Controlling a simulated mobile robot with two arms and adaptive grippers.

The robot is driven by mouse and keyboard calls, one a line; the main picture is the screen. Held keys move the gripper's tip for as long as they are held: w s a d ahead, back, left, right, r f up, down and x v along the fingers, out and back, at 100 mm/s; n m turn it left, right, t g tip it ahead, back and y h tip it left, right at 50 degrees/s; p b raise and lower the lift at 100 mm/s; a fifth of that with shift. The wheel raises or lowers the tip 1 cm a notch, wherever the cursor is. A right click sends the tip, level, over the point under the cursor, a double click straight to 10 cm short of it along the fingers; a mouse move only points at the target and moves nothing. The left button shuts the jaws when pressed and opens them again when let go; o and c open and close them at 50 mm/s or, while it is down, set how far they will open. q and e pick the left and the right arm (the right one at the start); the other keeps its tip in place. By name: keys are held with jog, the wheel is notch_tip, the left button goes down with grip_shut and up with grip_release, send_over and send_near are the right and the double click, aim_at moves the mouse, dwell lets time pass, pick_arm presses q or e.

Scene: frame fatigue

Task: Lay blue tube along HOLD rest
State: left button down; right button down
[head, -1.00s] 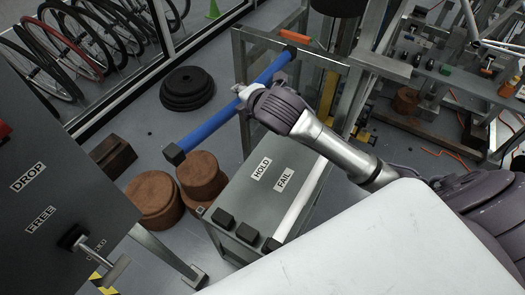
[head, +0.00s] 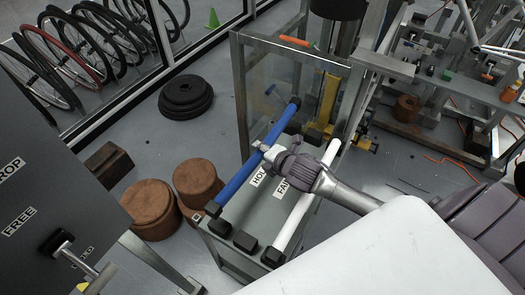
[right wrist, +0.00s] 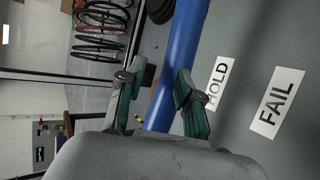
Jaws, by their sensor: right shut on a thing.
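The blue tube (head: 238,178), with dark end caps, is held by my right gripper (head: 268,150) over the left side of the grey bench top. Its near cap appears just above the leftmost front black block (head: 218,228); I cannot tell whether they touch. In the right wrist view the tube (right wrist: 180,60) passes between the fingers (right wrist: 158,98). My left gripper is not in view.
A white tube (head: 300,207) lies along the bench's right side. A metal frame with a clear panel (head: 275,85) stands behind. Brown round blocks (head: 152,208) are on the floor at left, beside a dark panel (head: 40,170).

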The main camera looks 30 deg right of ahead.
jog(key=shift+r, duration=0.1)
jog(key=shift+r+p, duration=0.1)
jog(key=shift+p, duration=0.25)
jog(key=shift+f, duration=0.3)
jog(key=shift+f+b, duration=2.25)
jog(key=shift+f, duration=1.45)
jog(key=c, duration=0.7)
grip_release()
jog(key=shift+c, duration=0.2)
jog(key=shift+o, duration=0.2)
jog(key=shift+s+f, duration=0.1)
